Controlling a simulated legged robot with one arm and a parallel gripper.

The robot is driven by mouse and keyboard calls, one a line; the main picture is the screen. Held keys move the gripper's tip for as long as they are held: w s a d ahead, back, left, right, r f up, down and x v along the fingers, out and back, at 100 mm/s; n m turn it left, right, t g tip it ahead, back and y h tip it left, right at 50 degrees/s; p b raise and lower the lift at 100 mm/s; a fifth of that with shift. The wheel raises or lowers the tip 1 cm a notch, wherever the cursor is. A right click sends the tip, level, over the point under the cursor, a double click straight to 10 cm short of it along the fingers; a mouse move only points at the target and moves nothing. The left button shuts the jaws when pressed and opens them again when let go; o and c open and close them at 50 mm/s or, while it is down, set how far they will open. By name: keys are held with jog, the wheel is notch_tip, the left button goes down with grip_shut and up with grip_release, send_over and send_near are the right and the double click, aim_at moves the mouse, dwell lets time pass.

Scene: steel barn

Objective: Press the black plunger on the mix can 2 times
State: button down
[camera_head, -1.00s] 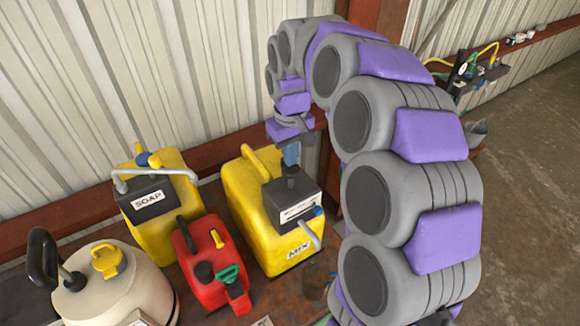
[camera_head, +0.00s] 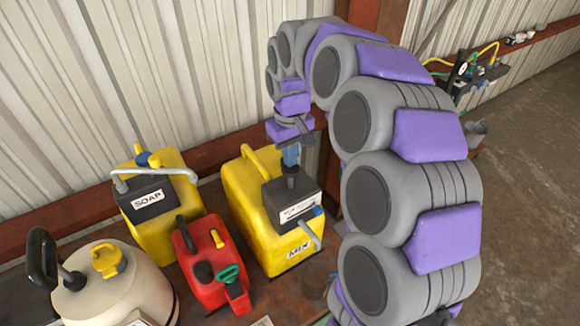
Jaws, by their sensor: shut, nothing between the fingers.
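The yellow mix can (camera_head: 243,195) stands upright on the bench, with "MIX" written low on its front. A dark pump block with a white label and a grey spout sits on its near top. The black plunger (camera_head: 290,172) rises from that block. My gripper (camera_head: 290,158) points straight down over the plunger, its bluish fingers shut and empty. The fingertips look to be at the plunger's top; I cannot tell whether they touch it. My arm arches in from the right and hides part of the wall behind.
A yellow soap can (camera_head: 160,218) with a grey spout stands to the left. A red fuel can (camera_head: 208,270) is close beside the mix can, and a cream sprayer (camera_head: 115,290) stands at the front left. A corrugated wall (camera_head: 110,80) rises behind the bench.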

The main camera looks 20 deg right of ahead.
aim_at(290, 171)
jog(key=shift+f+b, duration=0.95)
jog(key=shift+f, duration=1.85)
jog(key=shift+r, duration=0.1)
jog(key=shift+r+p, duration=1.15)
jog(key=shift+r, duration=1.8)
jog(key=shift+f, duration=0.1)
